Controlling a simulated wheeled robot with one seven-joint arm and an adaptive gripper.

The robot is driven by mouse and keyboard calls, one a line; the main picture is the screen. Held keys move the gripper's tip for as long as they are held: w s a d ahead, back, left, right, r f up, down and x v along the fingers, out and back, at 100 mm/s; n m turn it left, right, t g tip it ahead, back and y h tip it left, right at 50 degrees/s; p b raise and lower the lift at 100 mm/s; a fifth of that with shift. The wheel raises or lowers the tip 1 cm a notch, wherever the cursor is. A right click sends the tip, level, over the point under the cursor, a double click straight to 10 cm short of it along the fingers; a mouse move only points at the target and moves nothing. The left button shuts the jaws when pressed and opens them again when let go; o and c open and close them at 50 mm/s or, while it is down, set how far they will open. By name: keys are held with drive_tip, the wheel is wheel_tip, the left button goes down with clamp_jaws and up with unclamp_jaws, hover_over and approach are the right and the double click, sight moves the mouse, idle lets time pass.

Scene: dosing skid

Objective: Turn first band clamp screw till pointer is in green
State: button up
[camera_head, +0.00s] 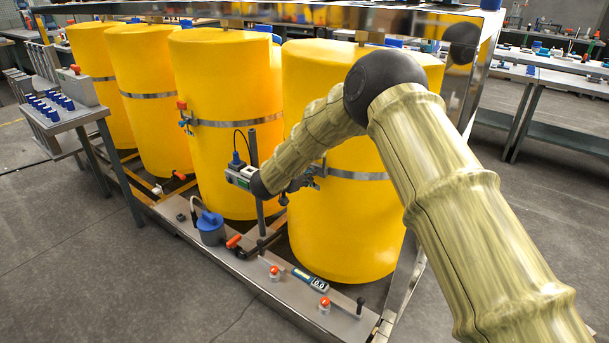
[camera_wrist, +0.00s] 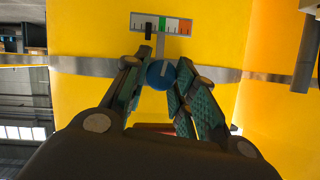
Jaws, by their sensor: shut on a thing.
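The band clamp's blue screw head (camera_wrist: 161,74) sits at the middle of the wrist view, with a light slot line on it. My gripper (camera_wrist: 161,80) has its two fingers closed on either side of this screw head. Above it, a small gauge scale (camera_wrist: 172,24) has white, green and red zones. Its black pointer (camera_wrist: 148,31) stands in the white zone, left of the green. The steel band (camera_wrist: 75,65) runs around the yellow tank (camera_wrist: 90,25). In the head view, my gripper (camera_head: 300,184) is at the nearest tank's band (camera_head: 355,174), and its fingertips are hard to make out.
Several yellow tanks (camera_head: 225,80) stand in a row on the skid. Another clamp with a red-topped part (camera_head: 183,110) is on the neighbouring tank. A dark post (camera_head: 254,150) rises beside my wrist. A blue pump (camera_head: 211,222) and a handheld meter (camera_head: 311,279) are on the front ledge.

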drive_tip(key=shift+s+d+f+m+t+y+b, duration=0.15)
drive_tip(key=shift+m+t+y+b, duration=0.6)
drive_tip(key=shift+m+b, duration=1.1)
drive_tip(key=shift+f+m+t+y+b, duration=0.25)
drive_tip(key=shift+m+t+b, duration=0.95)
drive_tip(key=shift+m+b, duration=0.6)
drive_tip(key=shift+s+d+f+m+t+y+b, duration=0.1)
drive_tip(key=shift+m+t+y+b, duration=0.65)
drive_tip(key=shift+m+b, duration=1.1)
drive_tip(key=shift+m+t+h+p, duration=0.25)
drive_tip(key=shift+m+t+p, duration=0.05)
drive_tip(key=shift+m, duration=0.1)
drive_tip(key=o, duration=1)
drive_tip(key=shift+o, duration=0.2)
drive_tip(key=shift+r, duration=0.1)
drive_tip(key=v, duration=1.2)
